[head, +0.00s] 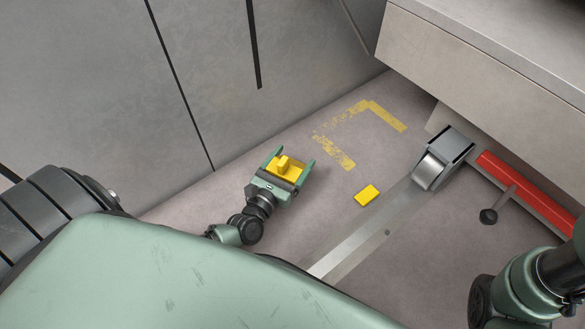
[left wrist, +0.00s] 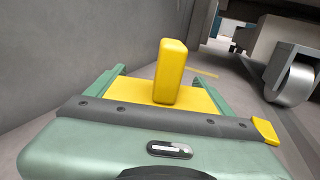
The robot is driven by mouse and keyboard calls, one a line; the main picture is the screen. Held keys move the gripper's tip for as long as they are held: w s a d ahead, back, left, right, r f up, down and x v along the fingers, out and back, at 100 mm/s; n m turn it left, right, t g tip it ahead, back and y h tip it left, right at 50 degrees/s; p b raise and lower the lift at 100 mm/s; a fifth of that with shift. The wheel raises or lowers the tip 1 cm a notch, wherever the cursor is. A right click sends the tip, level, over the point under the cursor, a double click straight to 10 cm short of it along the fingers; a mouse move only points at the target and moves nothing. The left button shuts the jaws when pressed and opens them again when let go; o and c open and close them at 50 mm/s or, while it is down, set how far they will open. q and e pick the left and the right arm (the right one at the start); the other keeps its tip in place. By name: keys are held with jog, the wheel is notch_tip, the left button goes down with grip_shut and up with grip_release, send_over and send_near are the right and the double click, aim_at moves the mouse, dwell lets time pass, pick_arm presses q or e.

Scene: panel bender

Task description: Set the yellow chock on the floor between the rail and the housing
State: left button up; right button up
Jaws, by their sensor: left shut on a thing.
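My left gripper (head: 294,159) is shut on the yellow chock (head: 285,165), which has a flat body and a raised grip block. In the left wrist view the chock (left wrist: 170,72) sits between the two green fingers, its block standing up. The gripper is left of the metal rail (head: 365,232), a flat strip along the floor. The large grey panelled face (head: 200,70) at the left looks like the housing. I cannot tell how high the chock is above the floor. My right gripper is out of view; only part of that arm shows at lower right.
A flat yellow block (head: 367,195) lies on the floor beside the rail. Worn yellow corner marks (head: 382,113) are painted farther back. A metal roller (head: 438,163) stands at the rail's far end. A red bar (head: 522,190) and a beige overhang (head: 480,60) are at right.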

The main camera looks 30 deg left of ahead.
aim_at(292, 168)
pick_arm(q)
notch_tip(292, 168, down, 3)
jog(key=shift+f+b, duration=0.2)
jog(key=shift+b, duration=0.75)
jog(key=shift+r, duration=0.1)
jog(key=shift+f, duration=0.2)
jog(key=o, duration=1.5)
jog(key=shift+f, duration=0.1)
jog(key=shift+s+r+p, duration=0.2)
jog(key=shift+r+p, duration=0.1)
jog(key=shift+r, duration=0.05)
jog(key=s+p, duration=0.3)
jog(key=s, duration=0.3)
jog(key=shift+s, duration=0.25)
jog(key=shift+s+f, duration=0.1)
jog(key=shift+s, duration=0.25)
